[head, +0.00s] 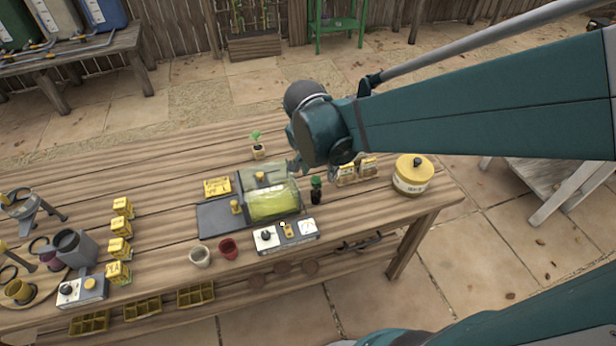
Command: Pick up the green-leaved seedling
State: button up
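The green-leaved seedling (256,137) stands upright in a small pale pot (259,152) near the back edge of the wooden table. My gripper (301,168) hangs below the dark teal wrist, to the right of the seedling and apart from it. It is mostly hidden by my wrist, and its fingers are too small and covered to tell whether they are open or shut.
A grey tray (213,220) with a yellow-green cover (272,200) lies in front of the seedling. A small dark green item (316,190), a yellow-lidded tin (412,175) and yellow packets (347,174) stand to its right. The table left of the seedling is clear.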

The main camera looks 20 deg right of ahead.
aim_at(316, 193)
jog(key=w+f+m, duration=0.1)
jog(key=f+m, duration=0.1)
jog(key=f, duration=0.1)
jog(key=w+f+m+g+h, duration=0.1)
jog(key=w+f+m, duration=0.1)
jog(key=f, duration=0.1)
jog(key=w+f+m+g, duration=0.1)
jog(key=f+m, duration=0.1)
jog(key=f, duration=0.2)
jog(key=shift+w+a+h, duration=0.1)
jog(key=shift+w+h, duration=0.3)
jog(key=shift+w+f+m, duration=0.15)
jog(key=shift+f+m, duration=0.35)
jog(key=shift+f, duration=0.3)
jog(key=shift+f, duration=0.1)
jog(key=shift+b+x, duration=0.3)
jog(key=shift+x, duration=0.9)
jog(key=shift+d+b+x, duration=0.15)
jog(key=shift+b+x, duration=0.2)
jog(key=shift+x, duration=0.95)
jog(key=shift+d+b+x, duration=0.2)
jog(key=shift+b+x, duration=0.1)
jog(key=shift+x, duration=1)
jog(key=c, duration=0.8)
